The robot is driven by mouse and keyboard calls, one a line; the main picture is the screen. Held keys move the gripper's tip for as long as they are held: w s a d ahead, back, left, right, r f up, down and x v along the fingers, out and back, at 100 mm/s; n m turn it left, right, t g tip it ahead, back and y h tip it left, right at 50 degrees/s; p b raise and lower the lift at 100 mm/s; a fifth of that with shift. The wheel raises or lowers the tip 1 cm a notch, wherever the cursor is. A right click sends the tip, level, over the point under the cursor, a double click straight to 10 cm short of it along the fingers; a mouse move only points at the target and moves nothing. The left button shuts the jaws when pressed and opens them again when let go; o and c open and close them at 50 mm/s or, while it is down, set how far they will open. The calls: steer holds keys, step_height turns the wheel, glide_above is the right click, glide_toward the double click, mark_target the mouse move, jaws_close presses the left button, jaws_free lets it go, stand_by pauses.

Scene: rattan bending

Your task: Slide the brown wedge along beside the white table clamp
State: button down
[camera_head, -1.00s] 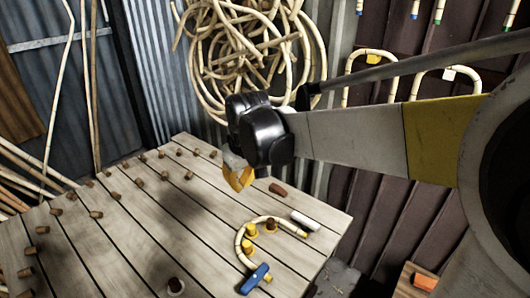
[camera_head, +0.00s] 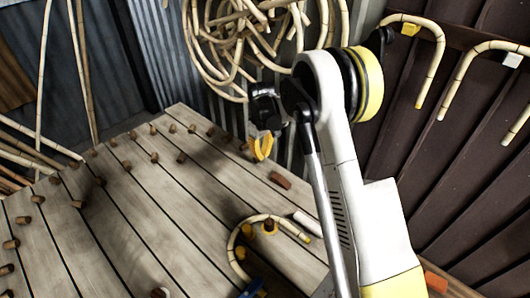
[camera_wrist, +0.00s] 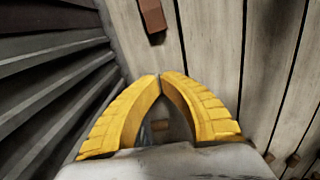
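The brown wedge (camera_head: 279,180) lies on the slatted table near its back right edge. It also shows at the top of the wrist view (camera_wrist: 153,15). The white table clamp (camera_head: 308,223) lies at the table's right edge, nearer than the wedge and apart from it. My gripper (camera_head: 262,148) is above the table's back edge, up and left of the wedge in the head view. In the wrist view its yellow fingers (camera_wrist: 162,77) meet at the tips, with nothing held. The wedge lies beyond the fingertips, not touched.
A bent rattan cane (camera_head: 236,236) curves around yellow and brown pegs beside the clamp. A blue clamp (camera_head: 252,289) is partly cut off at the bottom. Several brown pegs stand on the table's left (camera_head: 78,204). Corrugated wall (camera_head: 165,60) rises behind.

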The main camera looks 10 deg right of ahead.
mark_target(270, 173)
step_height(270, 173, down, 6)
steer(key=shift+f+b, duration=0.15)
steer(key=shift+b, duration=0.85)
steer(key=s+d, duration=0.1)
steer(key=s+d+b, duration=0.1)
steer(key=shift+s, duration=0.4)
steer(key=shift+s+d+r, duration=0.15)
steer(key=shift+s+r, duration=0.05)
steer(key=shift+s, duration=0.05)
